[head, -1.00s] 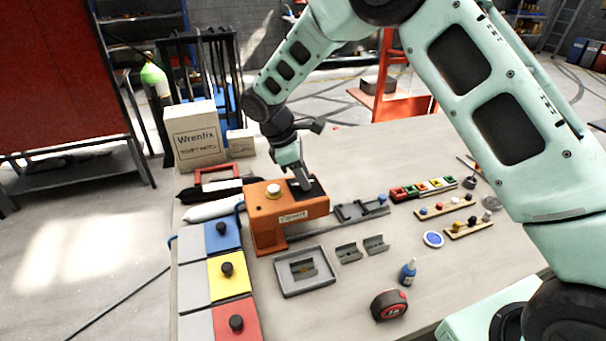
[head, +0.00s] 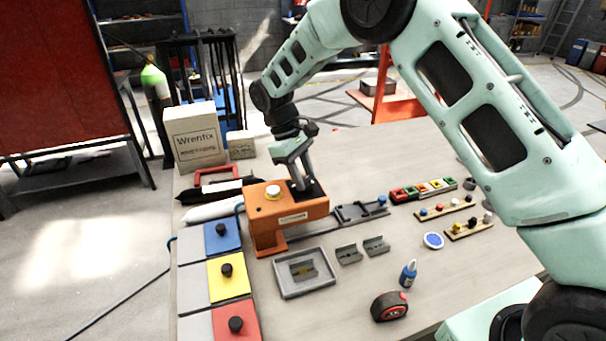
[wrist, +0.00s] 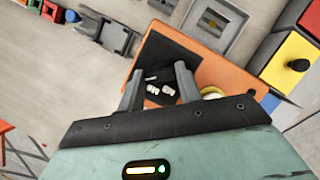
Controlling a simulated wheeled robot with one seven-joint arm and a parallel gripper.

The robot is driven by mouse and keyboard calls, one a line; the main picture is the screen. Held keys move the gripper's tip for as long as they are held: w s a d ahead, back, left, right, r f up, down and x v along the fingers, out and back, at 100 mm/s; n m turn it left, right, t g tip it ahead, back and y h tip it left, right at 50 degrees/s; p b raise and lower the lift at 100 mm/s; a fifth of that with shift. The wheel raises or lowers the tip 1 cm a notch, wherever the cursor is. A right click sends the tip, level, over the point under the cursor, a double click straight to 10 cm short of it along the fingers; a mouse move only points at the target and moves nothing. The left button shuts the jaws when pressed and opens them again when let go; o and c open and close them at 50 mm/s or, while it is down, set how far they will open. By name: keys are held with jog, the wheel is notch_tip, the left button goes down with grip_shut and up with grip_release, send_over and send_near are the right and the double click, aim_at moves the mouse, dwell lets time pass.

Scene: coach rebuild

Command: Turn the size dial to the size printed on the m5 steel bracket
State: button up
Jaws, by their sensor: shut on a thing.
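An orange machine (head: 290,212) with a black top plate stands on the bench. It also shows in the wrist view (wrist: 215,72). My gripper (head: 302,188) points down at that plate. In the wrist view my gripper (wrist: 160,88) has its fingers on either side of a dark dial (wrist: 158,90) with white marks, and is shut on it. The marks are too small to read. Grey brackets (head: 348,253) (head: 376,245) lie on the bench, and another bracket (head: 302,269) lies in the grey tray (head: 282,288). No size is readable on any of them.
A pale round button (head: 273,192) tops the machine beside my gripper. Blue, yellow and red panels (head: 230,276) with black knobs stand left. A tape measure (head: 389,306), a blue bottle (head: 408,273) and racks of coloured parts (head: 423,190) are to the right.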

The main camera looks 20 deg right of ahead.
jog(key=shift+w, duration=0.1)
jog(key=o, duration=1)
jog(key=b+v, duration=0.3)
jog(key=v, duration=1.4)
jog(key=shift+r, duration=0.3)
